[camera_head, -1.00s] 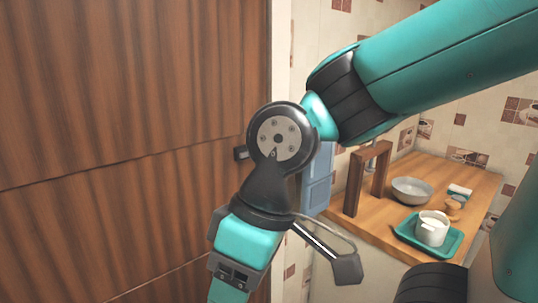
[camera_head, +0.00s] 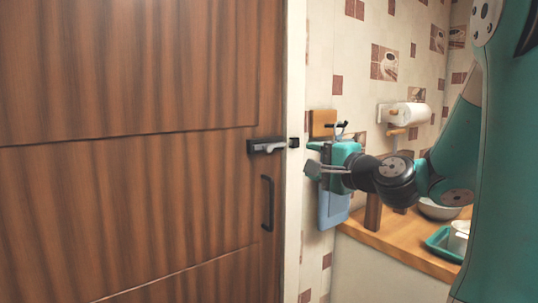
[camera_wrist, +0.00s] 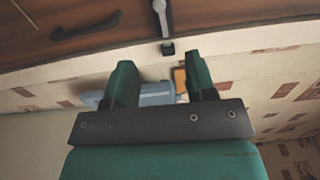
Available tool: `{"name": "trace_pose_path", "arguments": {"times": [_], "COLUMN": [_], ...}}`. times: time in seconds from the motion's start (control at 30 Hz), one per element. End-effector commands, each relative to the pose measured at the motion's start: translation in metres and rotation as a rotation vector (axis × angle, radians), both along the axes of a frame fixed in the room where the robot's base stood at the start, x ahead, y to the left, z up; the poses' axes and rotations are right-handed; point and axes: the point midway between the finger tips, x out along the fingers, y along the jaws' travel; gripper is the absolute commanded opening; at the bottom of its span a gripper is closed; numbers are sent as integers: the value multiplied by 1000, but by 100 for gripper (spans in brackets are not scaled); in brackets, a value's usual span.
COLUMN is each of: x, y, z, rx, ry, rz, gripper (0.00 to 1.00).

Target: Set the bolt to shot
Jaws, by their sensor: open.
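The bolt (camera_head: 267,146) is a dark plate with a pale bar and knob, near the right edge of the brown door (camera_head: 140,200). Its small black keeper (camera_head: 294,143) is on the white frame just right of it. My gripper (camera_head: 318,160) is open and empty, right of the door frame and apart from the bolt. Its two fingers (camera_wrist: 162,80) point toward the keeper in the wrist view.
A dark door handle (camera_head: 267,202) is below the bolt. Behind my gripper, a wooden block (camera_head: 322,122) and a blue panel (camera_head: 334,208) are on the tiled wall. A wooden counter (camera_head: 395,250) with a bowl (camera_head: 440,209) and teal tray (camera_head: 438,240) stands right.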

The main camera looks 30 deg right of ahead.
Motion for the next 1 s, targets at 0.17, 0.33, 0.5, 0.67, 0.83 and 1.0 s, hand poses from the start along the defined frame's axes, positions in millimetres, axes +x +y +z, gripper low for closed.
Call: {"name": "trace_pose_path", "arguments": {"times": [0.17, 0.33, 0.5, 0.67, 0.83, 1.0], "x": [25, 36, 47, 71, 110, 142], "y": [4, 3, 4, 6, 8, 8], "z": [7, 9, 8, 7, 7, 6], "rx": [2, 2, 2, -5, -7, -6], "ry": [8, 3, 5, 7, 6, 5], "rz": [9, 16, 12, 11, 10, 7], "gripper": [51, 51, 51, 51, 51, 51]}}
